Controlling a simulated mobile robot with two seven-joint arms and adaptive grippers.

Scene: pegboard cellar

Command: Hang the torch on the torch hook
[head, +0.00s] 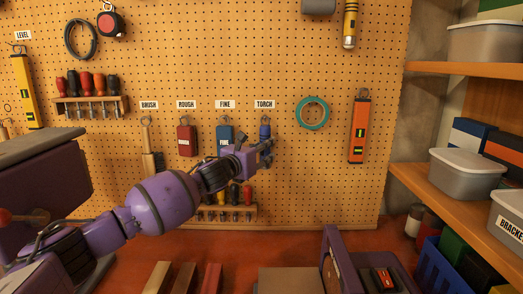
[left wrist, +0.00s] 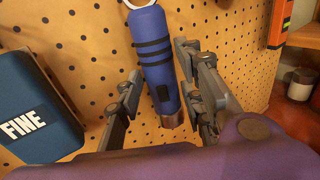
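The blue torch (head: 265,130) hangs upright against the pegboard under the TORCH label (head: 264,104). In the left wrist view the torch (left wrist: 155,60) has dark bands, a metal lower end and a pale ring at its top edge; the hook itself cannot be made out. My left gripper (head: 262,150) is at the torch's lower part in the head view. In the left wrist view the left gripper (left wrist: 160,95) is open, with a finger on each side of the torch and visible gaps. My right gripper is not in view.
The blue FINE box (left wrist: 35,110) hangs close left of the gripper. A green tape roll (head: 298,112) and an orange level (head: 358,128) hang to the right. A screwdriver rack (head: 225,213) is below. Shelves with tubs (head: 467,175) stand at right.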

